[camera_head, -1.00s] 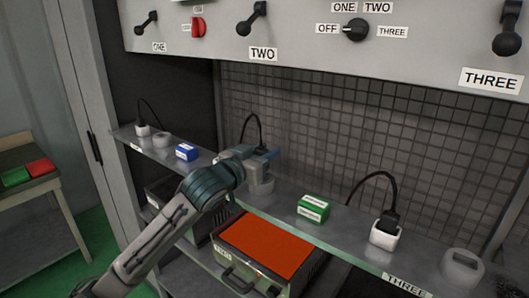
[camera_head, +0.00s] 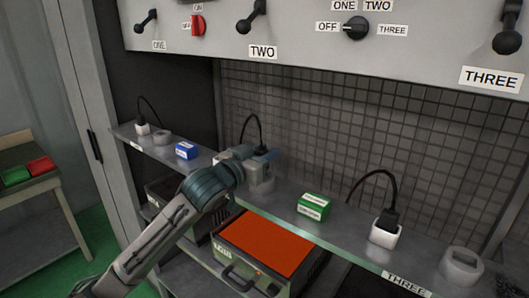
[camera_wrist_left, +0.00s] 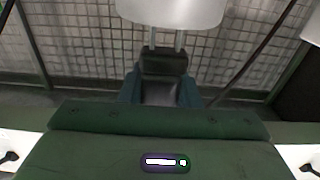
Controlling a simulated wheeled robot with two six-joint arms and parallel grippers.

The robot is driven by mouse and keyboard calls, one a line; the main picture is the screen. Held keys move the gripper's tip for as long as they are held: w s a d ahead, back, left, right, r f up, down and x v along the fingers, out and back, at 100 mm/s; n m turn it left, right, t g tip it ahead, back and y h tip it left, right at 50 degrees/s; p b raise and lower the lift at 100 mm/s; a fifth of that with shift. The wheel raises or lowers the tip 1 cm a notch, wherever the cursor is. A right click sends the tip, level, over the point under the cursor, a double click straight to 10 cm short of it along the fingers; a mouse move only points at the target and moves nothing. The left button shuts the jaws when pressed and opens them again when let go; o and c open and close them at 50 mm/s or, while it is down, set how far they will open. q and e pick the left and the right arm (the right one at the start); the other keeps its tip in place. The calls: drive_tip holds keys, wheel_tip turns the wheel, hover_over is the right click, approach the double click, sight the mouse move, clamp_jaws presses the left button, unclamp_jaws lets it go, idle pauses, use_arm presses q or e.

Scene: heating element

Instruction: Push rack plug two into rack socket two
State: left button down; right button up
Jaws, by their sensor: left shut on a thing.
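Rack plug two is a dark plug, seen in the left wrist view (camera_wrist_left: 163,63) between the finger tips of my left gripper (camera_wrist_left: 163,90). Two thin metal prongs show between the plug and a pale rounded body (camera_wrist_left: 172,9), which looks like rack socket two. A gap is visible there. In the head view, my left gripper (camera_head: 267,157) is over the middle of the shelf, shut on the plug. The gripper hides the plug and part of the socket. A black cable (camera_head: 243,128) rises behind. My right gripper is not in view.
An orange-topped unit (camera_head: 265,244) stands below. The switch panel (camera_head: 300,42) hangs above.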

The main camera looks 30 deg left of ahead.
use_arm(q)
drive_tip(key=shift+f+b, duration=0.55)
drive_tip(key=shift+f, duration=0.45)
drive_tip(key=shift+f+b, duration=0.5)
drive_tip(key=shift+f, duration=0.35)
drive_tip(key=c, duration=1)
unclamp_jaws()
